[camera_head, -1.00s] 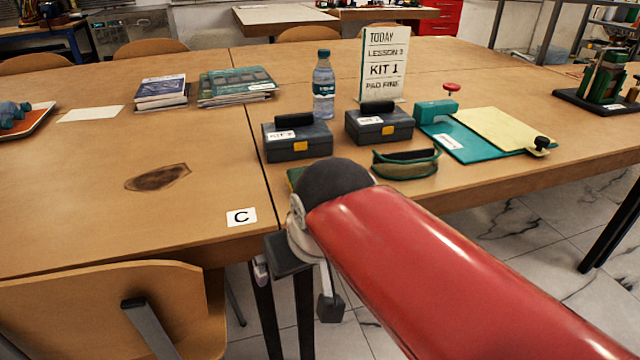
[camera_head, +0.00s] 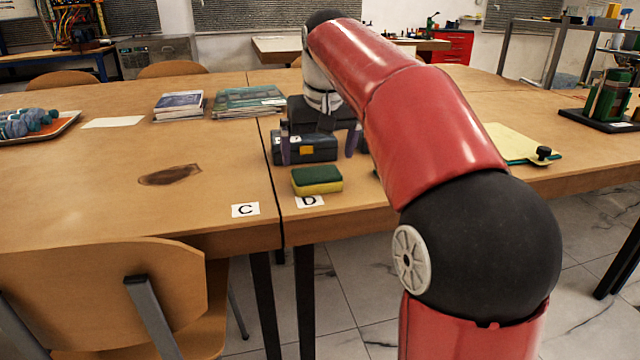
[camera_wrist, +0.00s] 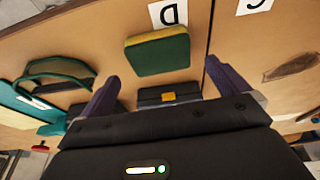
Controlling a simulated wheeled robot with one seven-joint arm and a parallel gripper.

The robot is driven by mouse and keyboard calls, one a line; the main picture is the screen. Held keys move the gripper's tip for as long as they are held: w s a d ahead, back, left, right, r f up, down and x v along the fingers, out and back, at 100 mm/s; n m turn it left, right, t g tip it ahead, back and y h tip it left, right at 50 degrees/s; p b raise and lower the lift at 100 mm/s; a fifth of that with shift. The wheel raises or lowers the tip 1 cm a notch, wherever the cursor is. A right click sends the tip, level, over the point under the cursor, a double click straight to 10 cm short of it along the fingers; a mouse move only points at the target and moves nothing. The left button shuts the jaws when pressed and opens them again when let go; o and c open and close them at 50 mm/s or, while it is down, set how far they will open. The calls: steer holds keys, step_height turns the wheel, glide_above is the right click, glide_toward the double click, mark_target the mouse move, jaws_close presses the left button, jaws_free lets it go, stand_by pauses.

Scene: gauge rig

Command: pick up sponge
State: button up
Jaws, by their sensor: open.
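The sponge (camera_head: 317,180) is yellow below and dark green on top. It lies on the table near the front edge, beside the white "D" card, and touches or partly covers the card. It also shows in the wrist view (camera_wrist: 158,52), ahead of the fingertips. My gripper (camera_head: 320,150) is open and empty.
A dark kit box (camera_head: 306,148) with a yellow latch stands behind the sponge. A "C" card (camera_head: 245,210) lies left of the sponge. Clear tabletop lies left, around a brown stain (camera_head: 170,175).

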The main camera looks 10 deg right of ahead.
mark_target(317, 173)
steer(key=b+x, duration=0.1)
steer(key=x, duration=0.4)
steer(key=shift+w+f, duration=0.15)
steer(key=shift+w, duration=0.05)
steer(key=shift+c, duration=0.3)
steer(key=c, duration=0.7)
